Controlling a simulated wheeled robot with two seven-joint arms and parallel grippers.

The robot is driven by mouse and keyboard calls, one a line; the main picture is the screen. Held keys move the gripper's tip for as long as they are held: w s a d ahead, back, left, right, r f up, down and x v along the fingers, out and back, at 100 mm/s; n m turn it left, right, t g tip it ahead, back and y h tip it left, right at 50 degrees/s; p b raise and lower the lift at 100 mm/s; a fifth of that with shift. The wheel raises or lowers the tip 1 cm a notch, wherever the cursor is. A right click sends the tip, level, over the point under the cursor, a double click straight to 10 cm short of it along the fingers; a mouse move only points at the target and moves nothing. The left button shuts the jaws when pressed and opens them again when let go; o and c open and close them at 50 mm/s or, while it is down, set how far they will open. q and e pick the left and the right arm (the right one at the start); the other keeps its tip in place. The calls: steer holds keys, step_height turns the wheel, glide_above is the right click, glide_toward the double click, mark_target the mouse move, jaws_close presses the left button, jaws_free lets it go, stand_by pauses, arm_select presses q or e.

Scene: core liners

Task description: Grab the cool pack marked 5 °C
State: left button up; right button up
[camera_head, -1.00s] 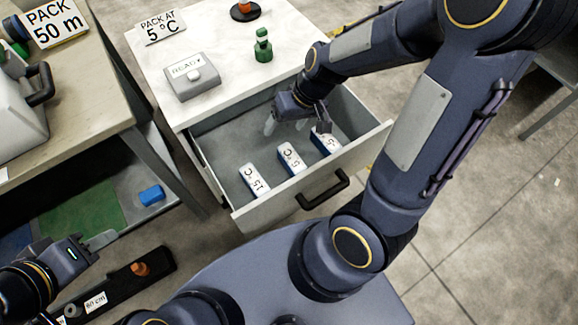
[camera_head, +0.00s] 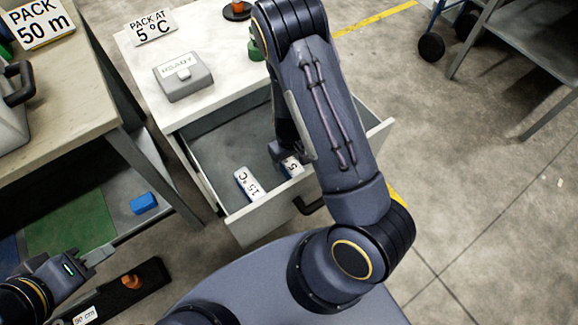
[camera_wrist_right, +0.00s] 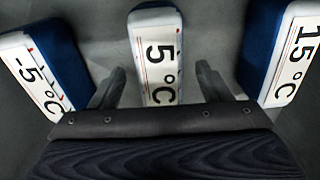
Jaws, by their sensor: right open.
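Three cool packs with white labels lie in the open drawer (camera_head: 250,222). In the right wrist view the pack marked 5 °C (camera_wrist_right: 160,52) is in the middle, the -5 °C pack (camera_wrist_right: 38,70) on the left and the 15 °C pack (camera_wrist_right: 292,55) on the right. My right gripper (camera_wrist_right: 160,86) is open, with one finger on each side of the 5 °C pack and visible gaps to it. In the head view the 5 °C pack (camera_head: 292,167) is partly hidden by my right arm, and the -5 °C pack is hidden. My left gripper (camera_head: 104,254) is at the lower left, away from the drawer.
A sign reading PACK AT 5 °C (camera_head: 150,27) and a grey READY box (camera_head: 183,76) stand on the white top. A blue block (camera_head: 144,203) lies on a lower shelf at left.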

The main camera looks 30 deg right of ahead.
steer(key=shift+f, duration=0.75)
steer(key=c, duration=1.3)
steer(key=shift+c, duration=0.2)
steer(key=shift+r, duration=0.15)
